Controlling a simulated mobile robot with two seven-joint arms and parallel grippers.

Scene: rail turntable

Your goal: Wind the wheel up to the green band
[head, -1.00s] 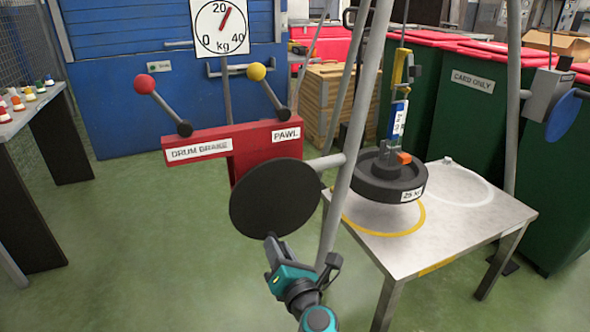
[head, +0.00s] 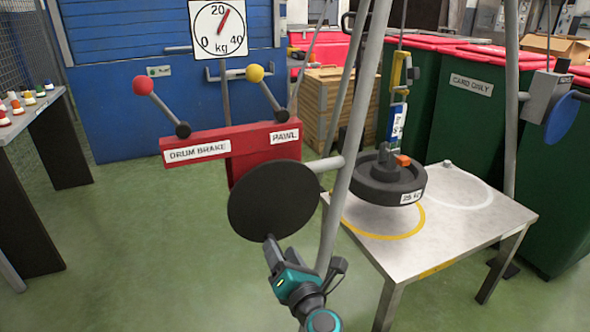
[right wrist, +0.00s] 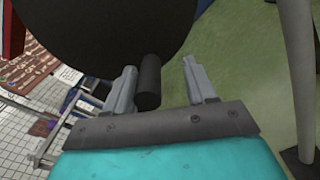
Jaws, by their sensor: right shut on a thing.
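The black wheel (head: 272,200) is a disc on the near side of the red winch frame (head: 262,156). My right gripper (head: 270,243) is at the wheel's lower edge. In the right wrist view, the right gripper's fingers (right wrist: 165,88) stand either side of a black handle (right wrist: 149,82) and are shut on it. A dark round weight (head: 388,182) hangs from a cable and hook above a yellow ring (head: 420,222) on the table. The dial (head: 220,28) has a red needle slightly past 20 kg. I cannot make out a green band. My left gripper is out of view.
A red-knobbed lever (head: 160,105) over "DRUM BRAKE" and a yellow-knobbed lever (head: 265,92) over "PAWL" rise from the frame. Grey poles (head: 350,150) stand between wheel and metal table (head: 465,235). Green bins (head: 460,110) stand behind.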

